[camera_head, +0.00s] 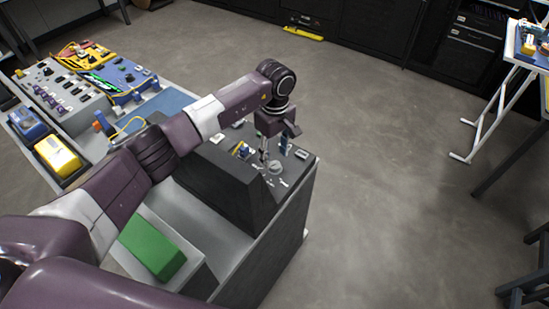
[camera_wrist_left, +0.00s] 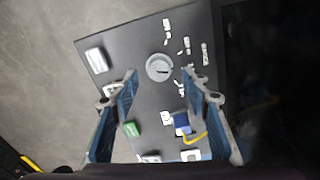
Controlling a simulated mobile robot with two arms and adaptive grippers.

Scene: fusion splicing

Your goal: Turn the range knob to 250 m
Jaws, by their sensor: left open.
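The range knob (camera_wrist_left: 159,68) is a round grey knob on a dark sloped panel (camera_wrist_left: 140,45), with small white labels around its right side. In the head view the knob (camera_head: 274,167) sits near the panel's right end, just below my left gripper (camera_head: 268,150). In the left wrist view my left gripper (camera_wrist_left: 165,88) is open, with a blue-padded finger on each side. The knob lies beyond and between the fingertips, with no visible contact. The label text is too small to read. My right gripper is not in view.
The panel also bears a green part (camera_wrist_left: 131,129), a blue connector (camera_wrist_left: 182,122) with a yellow cable (camera_wrist_left: 194,138) and white label plates. A green block (camera_head: 152,248) lies left of the panel in the head view. A yellow device (camera_head: 58,155) stands farther left. Open floor lies to the right.

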